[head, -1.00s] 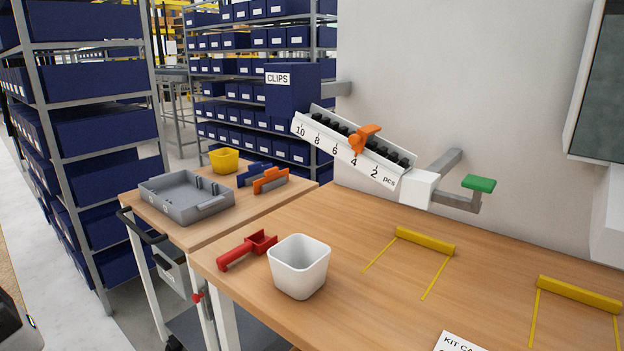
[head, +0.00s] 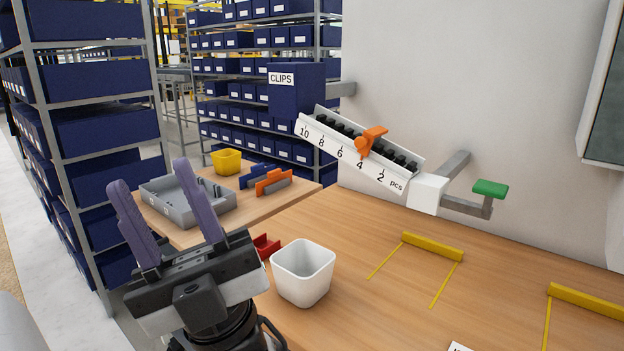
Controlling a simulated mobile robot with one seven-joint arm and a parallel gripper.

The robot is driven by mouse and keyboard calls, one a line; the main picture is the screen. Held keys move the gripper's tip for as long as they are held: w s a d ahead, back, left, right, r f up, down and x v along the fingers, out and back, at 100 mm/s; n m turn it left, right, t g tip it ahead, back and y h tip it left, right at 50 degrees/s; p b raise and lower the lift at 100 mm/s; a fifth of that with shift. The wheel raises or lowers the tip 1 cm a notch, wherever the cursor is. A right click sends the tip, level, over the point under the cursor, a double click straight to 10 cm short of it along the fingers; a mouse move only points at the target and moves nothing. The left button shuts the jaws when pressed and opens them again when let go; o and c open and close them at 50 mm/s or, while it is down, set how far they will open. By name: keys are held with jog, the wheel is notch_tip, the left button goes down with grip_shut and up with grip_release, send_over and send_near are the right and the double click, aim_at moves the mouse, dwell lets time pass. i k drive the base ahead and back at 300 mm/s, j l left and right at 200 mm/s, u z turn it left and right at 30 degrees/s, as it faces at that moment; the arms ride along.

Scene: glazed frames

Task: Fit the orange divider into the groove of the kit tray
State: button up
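The grey kit tray (head: 213,217) lies on the wooden cart top at the left, partly hidden behind my gripper's fingers. The orange divider (head: 273,181) stands on the cart to the right of the tray, near a blue divider and a grey one. My gripper (head: 160,198) is in the lower left foreground, with its two purple fingers pointing up and spread wide apart. It is open, with nothing between the fingers. It is nearer to the camera than the tray and apart from the divider. The tray's groove cannot be made out.
A yellow bin (head: 227,162) stands behind the tray. A white bin (head: 302,272) and a red scoop (head: 266,246), mostly hidden by my gripper, are on the workbench (head: 360,305). A clip chute (head: 350,150) juts over the bench. The bench's middle is clear.

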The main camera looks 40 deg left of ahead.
aim_at(165, 194)
jog(key=j+z, duration=0.3)
jog(key=j, duration=0.2)
jog(key=k+j+z, duration=0.3)
jog(key=j, duration=0.15)
jog(key=j+z, duration=0.1)
jog(key=j, duration=0.25)
jog(key=k+j+z, duration=0.1)
jog(key=j, duration=0.2)
jog(key=k+j+z, duration=0.1)
jog(key=j, duration=0.2)
jog(key=k+j, duration=0.15)
jog(key=j, duration=0.2)
jog(key=k+j, duration=0.15)
jog(key=j, duration=0.2)
jog(key=k+j, duration=0.15)
jog(key=j, duration=0.2)
jog(key=k+j, duration=0.15)
jog(key=j, duration=0.15)
jog(key=k+j, duration=0.15)
jog(key=j, duration=0.2)
jog(key=i+j, duration=0.3)
jog(key=i, duration=0.15)
jog(key=i+j, duration=0.35)
jog(key=i+z, duration=0.05)
jog(key=i, duration=0.05)
